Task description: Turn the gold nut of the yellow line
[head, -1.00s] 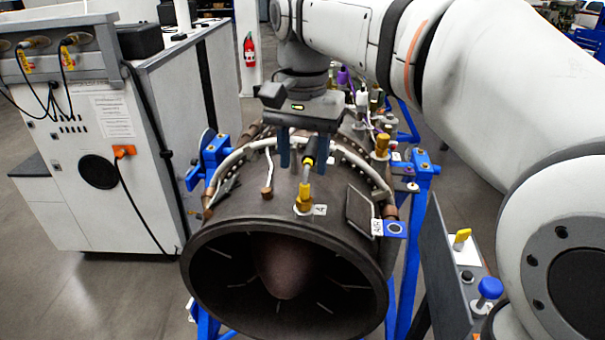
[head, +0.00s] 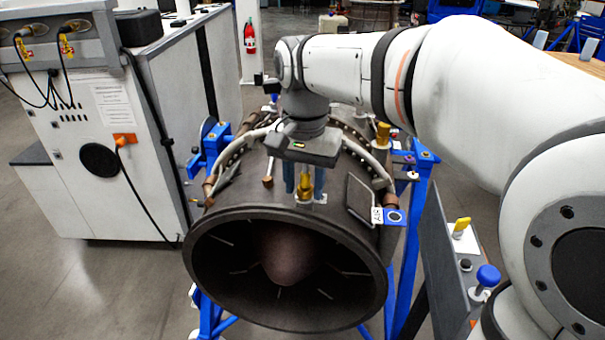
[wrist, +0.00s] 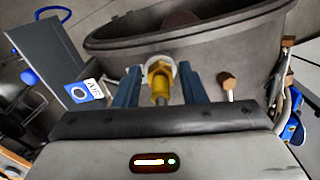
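The gold nut (head: 305,188) sits on a fitting on top of the dark turbine casing (head: 235,196), near its front rim. In the wrist view the gold nut (wrist: 159,78) shows between my two blue fingers, with a pale collar behind it and a line running from it toward the camera. My gripper (head: 304,184) is lowered over the fitting, one finger on each side. In the wrist view my gripper (wrist: 161,84) is open, with a narrow gap visible on both sides of the nut. The upper line is hidden by my gripper in the head view.
A blue-and-white tag (head: 394,216) and a raised dark panel (head: 360,198) are right of the nut. A copper-tipped fitting (head: 268,180) stands left of it; another gold fitting (head: 382,134) is farther back. A blue stand (head: 412,250) carries the turbine. A white cabinet (head: 80,150) stands left.

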